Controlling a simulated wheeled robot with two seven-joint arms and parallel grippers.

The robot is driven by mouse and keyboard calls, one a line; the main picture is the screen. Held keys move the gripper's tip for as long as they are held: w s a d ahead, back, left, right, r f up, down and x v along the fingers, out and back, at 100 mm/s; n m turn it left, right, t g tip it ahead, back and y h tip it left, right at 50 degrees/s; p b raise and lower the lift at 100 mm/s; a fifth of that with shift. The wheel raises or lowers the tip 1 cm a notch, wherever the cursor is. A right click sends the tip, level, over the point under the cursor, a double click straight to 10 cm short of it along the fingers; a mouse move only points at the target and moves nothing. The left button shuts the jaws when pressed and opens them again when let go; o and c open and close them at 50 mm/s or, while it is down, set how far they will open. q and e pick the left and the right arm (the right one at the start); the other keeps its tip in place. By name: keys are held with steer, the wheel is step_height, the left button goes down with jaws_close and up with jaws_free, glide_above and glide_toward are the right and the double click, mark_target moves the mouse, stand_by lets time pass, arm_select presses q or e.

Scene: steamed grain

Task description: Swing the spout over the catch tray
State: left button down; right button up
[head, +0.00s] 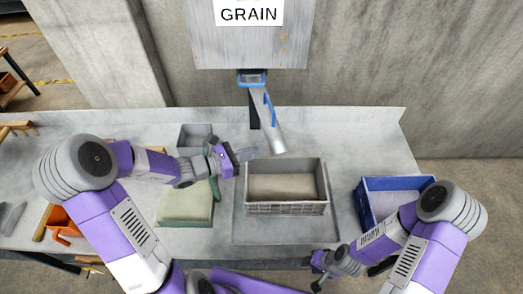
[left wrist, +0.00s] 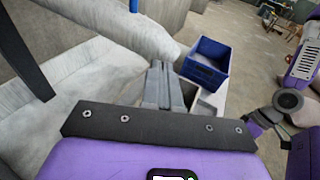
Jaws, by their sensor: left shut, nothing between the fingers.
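The grey spout (head: 268,125) hangs from the hopper and slants down to the right. Its lower end shows just behind the far edge of the flat grey catch tray (head: 239,226). A grey crate (head: 285,209) with a brownish inside stands on the tray. My left gripper (head: 250,153) is shut and empty, just left of the spout's lower end. In the left wrist view its closed fingers (left wrist: 158,85) are near the spout (left wrist: 115,35); I cannot tell whether they touch. My right gripper (head: 317,273) is open and empty near the front edge of the bench.
The hopper (head: 250,48) marked GRAIN is above, with a blue lever (head: 268,107) beside the spout. A blue bin (head: 370,212) stands right of the tray. The back right bench is clear.

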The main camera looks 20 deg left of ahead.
mark_target(275, 148)
arm_select(q)
steer(key=shift+x, duration=1.8)
steer(key=d, duration=0.1)
steer(key=w+d+b, duration=0.1)
steer(key=d+b, duration=0.1)
steer(key=shift+w+d+f, duration=0.1)
steer(key=shift+w, duration=0.2)
steer(key=shift+s+d+r, duration=0.1)
steer(key=shift+r, duration=0.15)
steer(key=shift+s, duration=0.1)
